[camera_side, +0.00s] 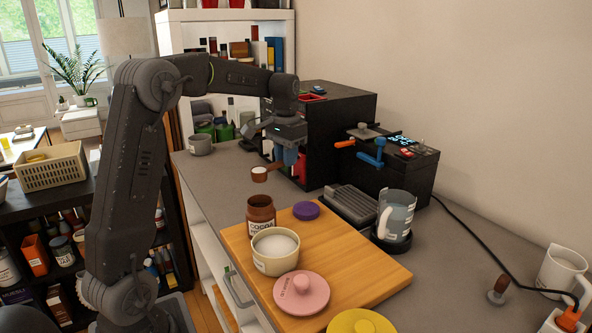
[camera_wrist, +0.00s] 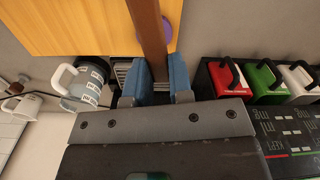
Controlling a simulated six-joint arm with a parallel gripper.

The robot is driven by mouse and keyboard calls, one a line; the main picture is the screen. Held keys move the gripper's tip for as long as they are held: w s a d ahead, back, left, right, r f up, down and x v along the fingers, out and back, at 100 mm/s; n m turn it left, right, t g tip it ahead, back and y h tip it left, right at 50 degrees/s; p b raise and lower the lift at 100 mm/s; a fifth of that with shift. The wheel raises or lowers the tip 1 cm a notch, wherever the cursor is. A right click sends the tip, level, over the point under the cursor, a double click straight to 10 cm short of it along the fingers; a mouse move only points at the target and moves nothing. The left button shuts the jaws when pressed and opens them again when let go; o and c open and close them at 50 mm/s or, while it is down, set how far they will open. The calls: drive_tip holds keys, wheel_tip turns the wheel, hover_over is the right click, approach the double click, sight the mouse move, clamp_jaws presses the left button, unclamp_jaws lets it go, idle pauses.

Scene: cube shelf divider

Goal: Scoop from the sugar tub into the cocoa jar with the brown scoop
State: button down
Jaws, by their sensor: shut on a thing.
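My gripper (camera_side: 289,160) is shut on the handle of the brown scoop (camera_side: 272,166), high above the counter. The handle also shows between the blue fingers in the wrist view (camera_wrist: 148,30). The scoop's bowl is upright and holds white sugar (camera_side: 259,171). In the side view the bowl appears above the open brown cocoa jar (camera_side: 261,206); whether it is directly over it I cannot tell. The jar stands on the wooden board (camera_side: 350,265), its inside mostly hidden. In front of it, the cream sugar tub (camera_side: 275,265) is open and full of white sugar.
A purple lid (camera_side: 306,210), a pink knobbed lid (camera_side: 301,292) and a yellow lid (camera_side: 360,323) lie around the board. A grey mug (camera_side: 200,145) stands at the back left.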

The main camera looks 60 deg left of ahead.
drive_tip(key=shift+s+d+r+t+y, duration=0.1)
drive_tip(key=shift+r+t+y, duration=0.3)
drive_tip(key=shift+r+y, duration=0.2)
drive_tip(key=s+d+t+y, duration=0.6)
drive_tip(key=d+t+y, duration=0.4)
drive_tip(key=y, duration=0.9)
drive_tip(key=shift+r+t, duration=0.45)
drive_tip(key=shift+t, duration=0.55)
drive_tip(key=shift+s, duration=0.1)
drive_tip(key=shift+a, duration=0.1)
idle(0.7)
